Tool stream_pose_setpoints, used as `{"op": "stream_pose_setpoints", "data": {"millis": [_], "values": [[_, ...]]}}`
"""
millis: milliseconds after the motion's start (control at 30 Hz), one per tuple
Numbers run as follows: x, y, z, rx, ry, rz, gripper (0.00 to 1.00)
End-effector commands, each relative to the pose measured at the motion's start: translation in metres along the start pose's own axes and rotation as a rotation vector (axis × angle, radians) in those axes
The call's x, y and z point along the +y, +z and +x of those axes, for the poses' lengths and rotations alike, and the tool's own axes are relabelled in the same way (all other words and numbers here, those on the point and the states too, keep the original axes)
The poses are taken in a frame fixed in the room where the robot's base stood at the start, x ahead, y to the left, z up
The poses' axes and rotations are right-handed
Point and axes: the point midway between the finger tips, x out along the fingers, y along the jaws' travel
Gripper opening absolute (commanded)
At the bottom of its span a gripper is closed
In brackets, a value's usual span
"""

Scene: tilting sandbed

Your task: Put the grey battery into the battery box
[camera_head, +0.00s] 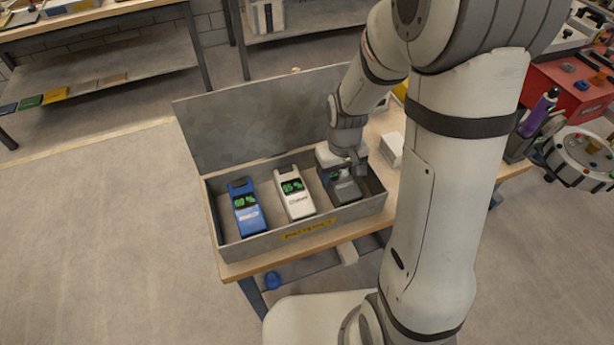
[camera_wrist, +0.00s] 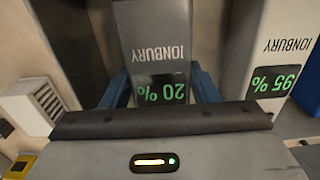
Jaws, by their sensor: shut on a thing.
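The grey battery (camera_head: 345,188) is in the right part of the open battery box (camera_head: 303,235), upright beside the white one. In the wrist view the grey battery (camera_wrist: 155,40) reads IONBURY and 20 %. My gripper (camera_head: 343,163) is over its top end in the head view, shut on it. In the wrist view, blue finger parts show on both sides of the battery, and the fingertips are partly hidden. I cannot tell whether the battery rests on the box floor.
A white battery (camera_head: 295,194) and a blue battery (camera_head: 245,207) stand in the box to the left. The raised lid (camera_head: 255,118) is behind them. A white vented block (camera_head: 392,148) is on the table right of the box. A red case (camera_head: 568,90) is farther right.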

Motion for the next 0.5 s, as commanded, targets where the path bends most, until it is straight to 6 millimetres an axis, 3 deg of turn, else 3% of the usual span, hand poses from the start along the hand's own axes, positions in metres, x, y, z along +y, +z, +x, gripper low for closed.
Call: {"op": "stream_pose_setpoints", "data": {"millis": [67, 100, 333, 500], "values": [[0.0001, -0.0007, 0.0024, 0.002, 0.0, 0.0, 0.0], [0.0, -0.0001, 0.0028, 0.0, 0.0, 0.0, 0.56], [0.0, 0.0, 0.0022, 0.0, 0.0, 0.0, 0.75], [0.0, 0.0, 0.0021, 0.0, 0.0, 0.0, 0.76]]}}
